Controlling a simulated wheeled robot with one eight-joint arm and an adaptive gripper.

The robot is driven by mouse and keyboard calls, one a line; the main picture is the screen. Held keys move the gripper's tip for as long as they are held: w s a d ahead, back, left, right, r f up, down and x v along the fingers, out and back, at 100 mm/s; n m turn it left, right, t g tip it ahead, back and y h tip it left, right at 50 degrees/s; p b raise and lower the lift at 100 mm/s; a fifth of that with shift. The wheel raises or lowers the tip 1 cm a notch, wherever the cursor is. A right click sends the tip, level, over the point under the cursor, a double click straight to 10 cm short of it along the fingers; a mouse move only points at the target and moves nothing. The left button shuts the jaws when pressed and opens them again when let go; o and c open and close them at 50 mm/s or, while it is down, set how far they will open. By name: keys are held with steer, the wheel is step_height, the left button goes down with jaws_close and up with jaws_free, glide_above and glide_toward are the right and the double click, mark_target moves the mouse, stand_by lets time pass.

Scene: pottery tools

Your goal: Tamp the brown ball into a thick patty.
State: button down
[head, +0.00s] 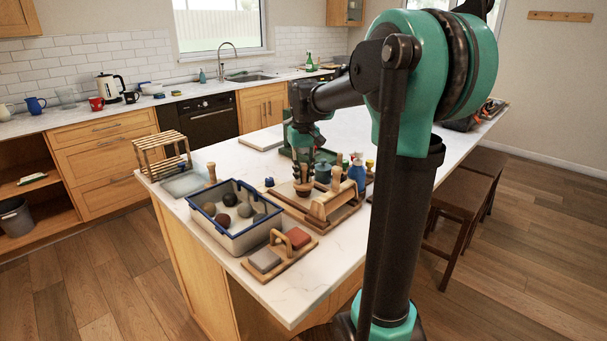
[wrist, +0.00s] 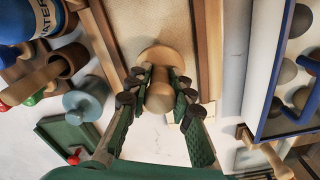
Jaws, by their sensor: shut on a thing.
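My gripper (head: 303,172) is shut on a wooden tamper, with its fingers on both sides of the round knob. In the wrist view the gripper (wrist: 158,92) holds the knob of the tamper (wrist: 158,55), and its wide disc faces the wooden board. The tamper's disc (head: 303,188) shows above or on the board (head: 285,203); I cannot tell if it touches anything. A reddish-brown ball (head: 222,220) and a dark ball (head: 230,199) lie in the blue-rimmed tub (head: 240,243) with greyish balls. Any clay beneath the tamper is hidden.
A slatted rack (head: 163,155) stands far left.

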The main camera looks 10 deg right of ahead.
steer(key=shift+r, duration=0.15)
steer(key=shift+r, duration=0.75)
steer(key=shift+r, duration=0.1)
steer(key=shift+r, duration=2.4)
